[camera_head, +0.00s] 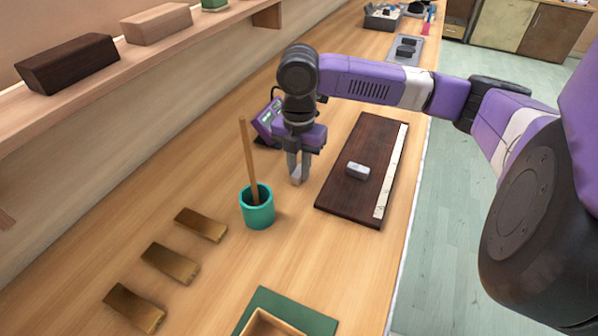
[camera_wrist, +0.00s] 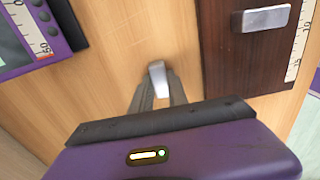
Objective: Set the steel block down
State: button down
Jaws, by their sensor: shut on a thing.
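My gripper (camera_head: 299,172) points down over the wooden bench, between the teal cup and the dark board. It is shut on a small pale grey steel block (camera_head: 296,178). In the wrist view the block (camera_wrist: 157,72) sticks out between the two fingertips (camera_wrist: 157,88), with bare bench around it. I cannot tell whether the block touches the bench. A second, similar steel block (camera_head: 358,170) lies on the dark wooden board (camera_head: 345,205) to the right; it also shows in the wrist view (camera_wrist: 262,18). A pale ruler strip (camera_head: 391,172) runs along the board's right edge.
A teal cup (camera_head: 258,212) with a wooden stick (camera_head: 249,160) stands close left. A purple meter (camera_head: 267,122) sits behind my gripper. Several brass-coloured bars (camera_head: 170,262) and a green tray (camera_head: 289,305) lie nearer. A wall shelf (camera_head: 110,75) runs along the left.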

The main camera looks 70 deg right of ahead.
aim_at(299, 170)
notch_tip(299, 170, up, 20)
jog(key=p, duration=0.1)
jog(key=shift+r, duration=0.15)
dwell(0.3)
jog(key=shift+r+p, duration=0.25)
jog(key=shift+p, duration=0.15)
